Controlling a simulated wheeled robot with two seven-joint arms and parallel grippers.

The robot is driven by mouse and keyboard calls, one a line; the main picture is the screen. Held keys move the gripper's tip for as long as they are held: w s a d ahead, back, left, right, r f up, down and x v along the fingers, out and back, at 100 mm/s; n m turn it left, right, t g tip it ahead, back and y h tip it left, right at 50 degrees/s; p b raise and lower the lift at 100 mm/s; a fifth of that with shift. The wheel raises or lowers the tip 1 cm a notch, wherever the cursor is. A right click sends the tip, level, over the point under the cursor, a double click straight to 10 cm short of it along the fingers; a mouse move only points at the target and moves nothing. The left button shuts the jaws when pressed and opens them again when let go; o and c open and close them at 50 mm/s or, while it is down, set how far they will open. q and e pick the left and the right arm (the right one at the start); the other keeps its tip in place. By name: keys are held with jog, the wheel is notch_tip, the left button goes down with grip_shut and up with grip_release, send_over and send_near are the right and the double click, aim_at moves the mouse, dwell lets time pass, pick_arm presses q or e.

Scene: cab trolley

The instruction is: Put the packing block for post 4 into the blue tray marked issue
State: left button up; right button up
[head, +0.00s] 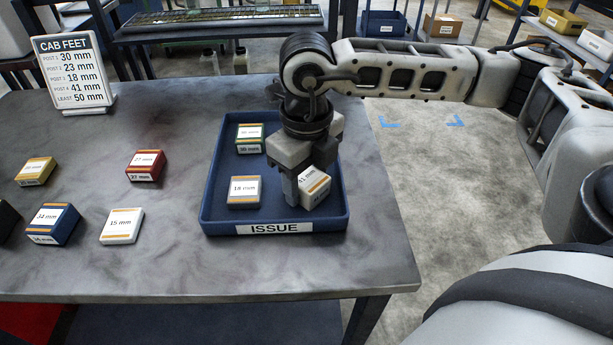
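The sign (74,75) on the table reads post 4 as 41 mm. The blue tray (212,215) marked ISSUE sits at the table's right side. A white block with an orange stripe (318,190) is at the tray's front right, turned at an angle; its label is partly covered and seems to begin with 41. My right gripper (303,180) points down over the tray at this block. One finger stands against the block's left side; the other is hidden, so its grip cannot be made out. My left gripper is out of view.

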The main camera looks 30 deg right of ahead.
aim_at(307, 176)
jog(key=shift+o, duration=1.2)
jog(key=shift+r+p, duration=0.3)
notch_tip(307, 176, up, 12)
jog(key=shift+f, duration=0.15)
